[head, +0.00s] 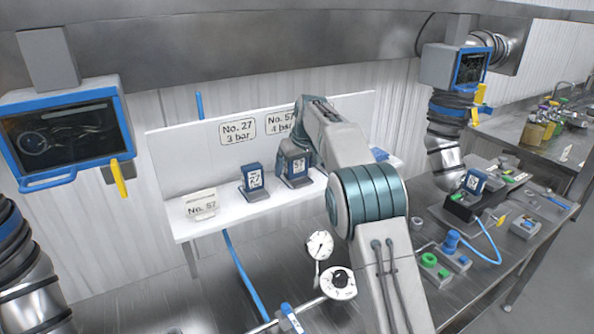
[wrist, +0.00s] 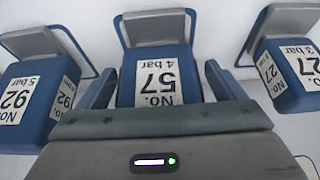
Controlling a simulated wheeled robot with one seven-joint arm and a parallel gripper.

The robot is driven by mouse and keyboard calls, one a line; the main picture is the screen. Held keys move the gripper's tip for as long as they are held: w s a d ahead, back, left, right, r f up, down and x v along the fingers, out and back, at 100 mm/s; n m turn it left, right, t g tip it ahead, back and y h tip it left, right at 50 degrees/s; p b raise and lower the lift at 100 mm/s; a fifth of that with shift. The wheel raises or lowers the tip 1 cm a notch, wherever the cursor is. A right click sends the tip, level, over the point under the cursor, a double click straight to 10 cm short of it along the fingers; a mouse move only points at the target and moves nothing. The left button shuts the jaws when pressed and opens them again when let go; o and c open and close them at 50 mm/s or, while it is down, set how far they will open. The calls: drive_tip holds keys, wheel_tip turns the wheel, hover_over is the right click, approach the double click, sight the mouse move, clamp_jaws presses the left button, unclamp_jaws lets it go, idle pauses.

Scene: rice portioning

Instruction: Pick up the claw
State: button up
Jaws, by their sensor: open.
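No part is plainly labelled as the claw. My gripper (wrist: 160,70) is open, with one blue-grey finger on each side of this block. Whether the fingers touch it I cannot tell. Similar blocks marked No. 92, 5 bar (wrist: 38,72) and No. 27, 3 bar (wrist: 283,87) stand to either side. The gripper's fingers are not clear in the head view.
The white shelf (head: 210,228) carries the blocks and a No. 57 card (head: 201,207) at left. A gauge (head: 320,245) and dial (head: 338,282) stand before it. A bench with blue and green fittings (head: 435,267) is at right. Screens hang at both sides.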

drive_tip(key=c, duration=1.5)
drive_tip(key=shift+o, duration=0.2)
drive_tip(key=shift+r, duration=0.1)
